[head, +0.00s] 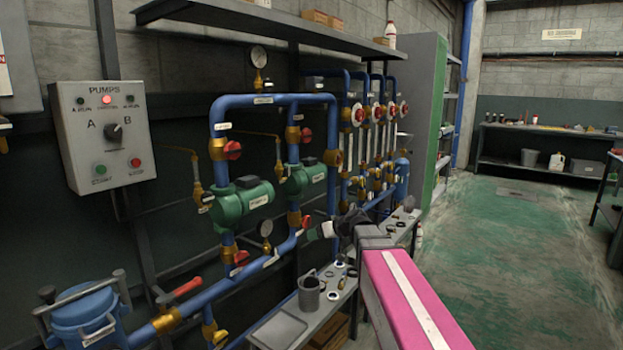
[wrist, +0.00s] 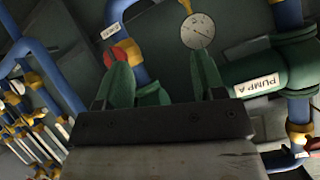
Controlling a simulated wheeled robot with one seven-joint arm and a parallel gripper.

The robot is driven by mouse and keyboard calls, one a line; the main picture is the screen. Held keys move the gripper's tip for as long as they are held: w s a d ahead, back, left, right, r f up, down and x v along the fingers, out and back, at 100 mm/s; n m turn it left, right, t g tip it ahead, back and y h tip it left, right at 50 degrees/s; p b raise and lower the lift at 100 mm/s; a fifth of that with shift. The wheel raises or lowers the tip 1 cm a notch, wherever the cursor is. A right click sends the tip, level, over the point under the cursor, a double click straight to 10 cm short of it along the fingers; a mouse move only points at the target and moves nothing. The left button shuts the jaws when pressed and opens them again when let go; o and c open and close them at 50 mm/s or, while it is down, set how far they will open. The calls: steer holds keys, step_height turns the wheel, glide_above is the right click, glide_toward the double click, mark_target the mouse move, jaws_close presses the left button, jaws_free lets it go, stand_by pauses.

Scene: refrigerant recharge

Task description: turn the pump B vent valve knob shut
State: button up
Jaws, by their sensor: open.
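Two green pumps sit on the blue pipework in the head view, a left one (head: 243,202) and a right one (head: 304,178). The wrist view shows a pump labelled PUMP A (wrist: 275,75) at right. Thin brass lines run to brass fittings beside both pumps, but I cannot tell which knob is the pump B vent valve. My gripper (head: 318,231) is just below the right pump in the head view. In the wrist view my gripper (wrist: 163,75) is open with nothing between its fingers. A red valve handle (wrist: 126,50) shows behind its left finger, partly hidden.
A round gauge (wrist: 197,31) shows near the right fingertip. Blue pipes with brass joints and red handles crowd the wall. A bench (head: 280,328) with a grey cup (head: 309,293) and small parts stands below. The green floor (head: 500,240) at right is largely clear.

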mark_target(289, 172)
steer(key=w+a+r+n+t+y, duration=0.15)
steer(key=w+r, duration=0.25)
steer(key=r, duration=0.6)
steer(key=w+a+r+n+t+y, duration=0.1)
steer(key=w+r+n+t+y, duration=0.15)
steer(key=r, duration=0.75)
steer(key=shift+m+y, duration=0.3)
steer(key=shift+m, duration=0.1)
steer(key=shift+w+d+x, duration=0.1)
steer(key=shift+w+x, duration=0.05)
steer(key=shift+x, duration=2.3)
steer(key=shift+w+d+x, duration=0.15)
steer(key=shift+x, duration=2.25)
steer(key=shift+s+f, duration=0.1)
steer(key=shift+f, duration=0.05)
steer(key=c, duration=0.9)
steer(key=m, duration=0.3)
steer(key=shift+m, duration=0.7)
